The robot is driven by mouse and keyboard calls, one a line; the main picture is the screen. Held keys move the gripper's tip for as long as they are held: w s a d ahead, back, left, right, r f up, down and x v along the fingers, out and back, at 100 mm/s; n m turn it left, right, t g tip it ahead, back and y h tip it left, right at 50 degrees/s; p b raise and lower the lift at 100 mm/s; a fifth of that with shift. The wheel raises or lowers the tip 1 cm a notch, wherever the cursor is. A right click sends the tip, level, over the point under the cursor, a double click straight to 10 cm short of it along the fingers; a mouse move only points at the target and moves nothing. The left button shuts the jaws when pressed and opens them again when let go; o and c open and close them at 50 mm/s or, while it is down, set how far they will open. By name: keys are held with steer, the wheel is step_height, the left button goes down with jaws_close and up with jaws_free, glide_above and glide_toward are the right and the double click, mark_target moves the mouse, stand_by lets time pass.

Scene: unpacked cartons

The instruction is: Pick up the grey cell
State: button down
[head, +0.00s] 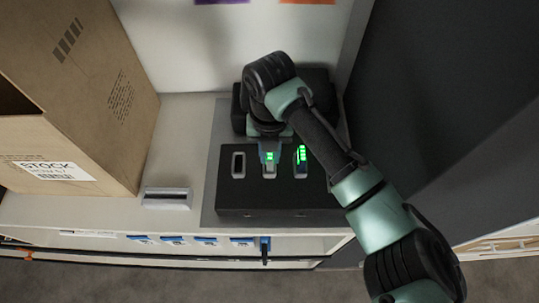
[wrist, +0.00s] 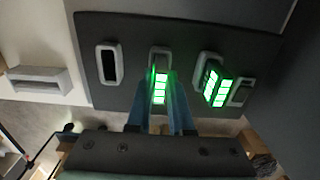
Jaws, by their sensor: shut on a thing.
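A black charging block (head: 240,199) has a row of slots with light rims; it also shows in the wrist view (wrist: 90,40). The grey cell (head: 269,168) stands in the middle slot with green lights lit, and its lit face shows in the wrist view (wrist: 160,90). My gripper (head: 268,150) is over the middle slot, its two bluish fingers (wrist: 163,92) shut on the grey cell, one on each side. The fingers partly hide the cell. A darker cell (head: 301,158) with green lights stands in the right slot, apart from my gripper.
The left slot (head: 238,165) is empty. A grey holder (head: 167,199) lies on the shelf left of the block. A large cardboard carton (head: 95,100) stands at the far left. A dark panel (head: 430,110) rises at the right. Several blue items (head: 206,240) line the shelf's front below.

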steer(key=shift+r, duration=0.1)
step_height(320, 180, up, 10)
steer(key=shift+f+b, duration=0.1)
steer(key=shift+b, duration=0.7)
